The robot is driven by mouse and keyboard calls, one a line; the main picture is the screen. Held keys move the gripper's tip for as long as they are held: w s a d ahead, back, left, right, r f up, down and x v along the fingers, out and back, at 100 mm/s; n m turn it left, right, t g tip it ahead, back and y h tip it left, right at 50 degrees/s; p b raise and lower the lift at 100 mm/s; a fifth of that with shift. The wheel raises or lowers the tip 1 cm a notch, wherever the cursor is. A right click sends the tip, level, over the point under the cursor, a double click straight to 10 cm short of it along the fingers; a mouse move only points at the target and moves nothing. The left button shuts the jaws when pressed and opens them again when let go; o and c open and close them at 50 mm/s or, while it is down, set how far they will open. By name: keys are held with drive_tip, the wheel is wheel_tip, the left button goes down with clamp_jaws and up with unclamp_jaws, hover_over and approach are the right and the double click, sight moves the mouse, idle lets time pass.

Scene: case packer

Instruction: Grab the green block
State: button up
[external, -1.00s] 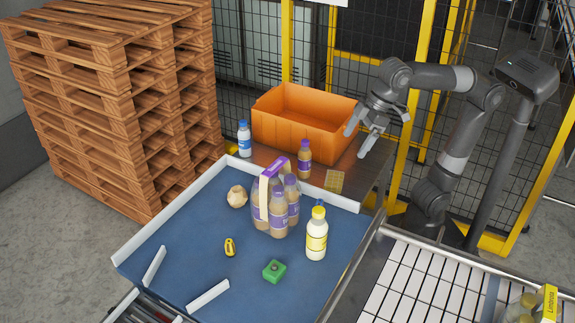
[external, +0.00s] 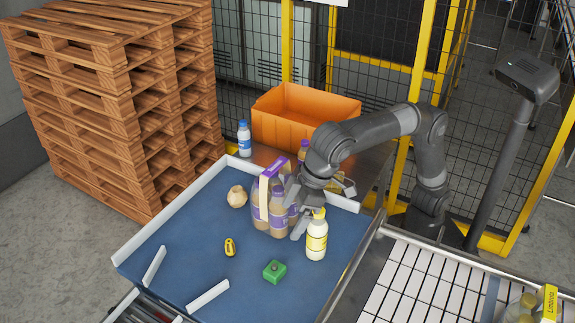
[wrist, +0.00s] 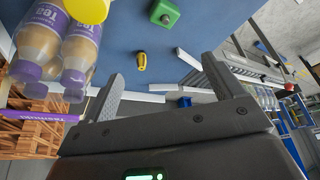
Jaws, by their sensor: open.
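The green block (external: 274,271) lies on the blue surface, near its front right, with a dark round spot on top. In the wrist view the green block (wrist: 165,12) shows at the top edge, beyond the fingertips. My gripper (external: 296,210) is open and empty. It is above and behind the block, between the bottle pack and the yellow-and-white bottle. In the wrist view both fingers of my gripper (wrist: 150,85) stand apart with nothing between them.
A bottle pack (external: 262,212) and a yellow-and-white bottle (external: 317,240) stand close to my gripper. A yellow-and-black item (external: 230,247) and a beige faceted object (external: 237,196) lie left. An orange crate (external: 285,115) is behind. Blue surface around the block is clear.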

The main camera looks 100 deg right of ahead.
drive_tip(key=a, duration=0.1)
approach(276, 265)
drive_tip(key=x, duration=0.9)
drive_tip(key=shift+w+f, duration=0.15)
drive_tip(key=shift+f, duration=0.15)
drive_tip(key=c, duration=1.1)
